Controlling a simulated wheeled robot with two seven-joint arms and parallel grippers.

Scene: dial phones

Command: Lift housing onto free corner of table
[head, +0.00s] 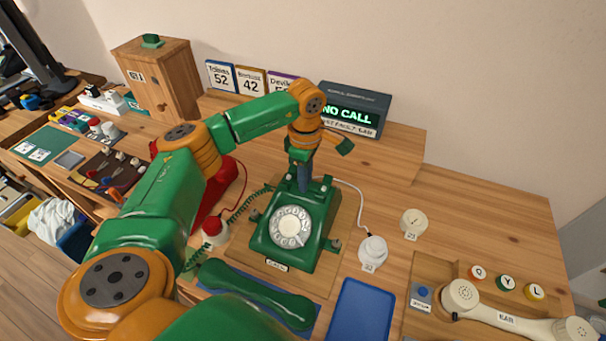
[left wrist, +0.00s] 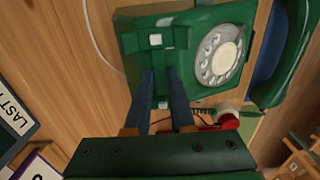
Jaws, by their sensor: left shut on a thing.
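The housing (head: 318,210) is a green phone body with a white rotary dial, at the middle of the table. It stands at or just above a wooden board; I cannot tell if it touches. My left gripper (head: 304,180) points down from behind and is shut on the top rear of the housing between its cradle prongs. In the left wrist view, the two dark fingers (left wrist: 164,88) reach the housing (left wrist: 190,55) beside its white pegs. The wooden table (head: 480,215) is bare toward its back right corner. My right gripper is not in view.
A green handset (head: 258,293) lies on a blue mat in front. A blue tray (head: 360,310), white round parts (head: 373,250) and a cream handset (head: 515,318) lie to the right. A "NO CALL" display (head: 352,110) stands behind. A red phone part (head: 212,195) is left.

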